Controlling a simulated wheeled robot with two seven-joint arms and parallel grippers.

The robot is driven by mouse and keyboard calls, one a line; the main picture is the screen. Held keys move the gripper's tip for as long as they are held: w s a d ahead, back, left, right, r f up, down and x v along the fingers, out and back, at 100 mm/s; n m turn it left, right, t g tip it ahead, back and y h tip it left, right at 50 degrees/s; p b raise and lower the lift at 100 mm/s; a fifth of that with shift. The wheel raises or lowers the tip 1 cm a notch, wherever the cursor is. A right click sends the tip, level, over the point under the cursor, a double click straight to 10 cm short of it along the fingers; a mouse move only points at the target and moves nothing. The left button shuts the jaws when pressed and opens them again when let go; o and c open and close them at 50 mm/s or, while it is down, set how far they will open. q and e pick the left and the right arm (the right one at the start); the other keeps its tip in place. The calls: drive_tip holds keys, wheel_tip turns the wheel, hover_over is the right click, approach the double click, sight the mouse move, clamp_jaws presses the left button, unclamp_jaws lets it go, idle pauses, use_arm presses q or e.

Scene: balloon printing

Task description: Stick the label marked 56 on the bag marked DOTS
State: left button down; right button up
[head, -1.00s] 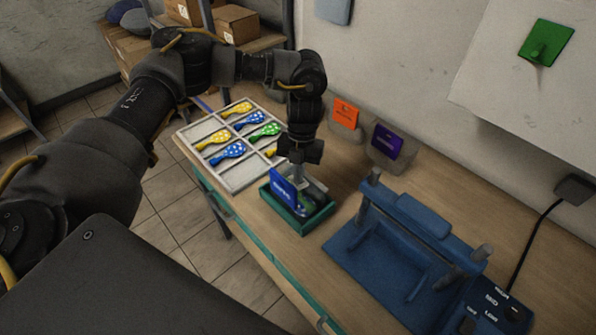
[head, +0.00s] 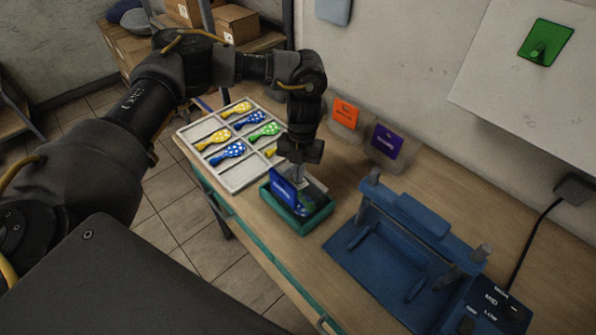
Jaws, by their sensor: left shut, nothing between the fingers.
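My left gripper (head: 297,177) points down over the small green tray (head: 313,226) on the bench. It is shut. A clear bag with a blue header card (head: 284,190) leans in that tray, close beside the fingers; its lettering is too small to read. Two other bags stand against the wall, one with an orange card (head: 346,113) and one with a purple card (head: 386,141). I cannot read which card says DOTS. I cannot make out a label marked 56. My right gripper is not in view.
A divided tray (head: 238,182) of dotted balloons lies left of the green tray. A blue sealing device (head: 385,255) with a control box (head: 492,318) stands to the right. A black cable runs up to the wall.

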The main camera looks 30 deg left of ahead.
use_arm(q)
drive_tip(key=shift+r+p, duration=1.8)
drive_tip(key=shift+r, duration=0.55)
drive_tip(key=shift+r+p, duration=1.1)
drive_tip(key=shift+r, duration=0.05)
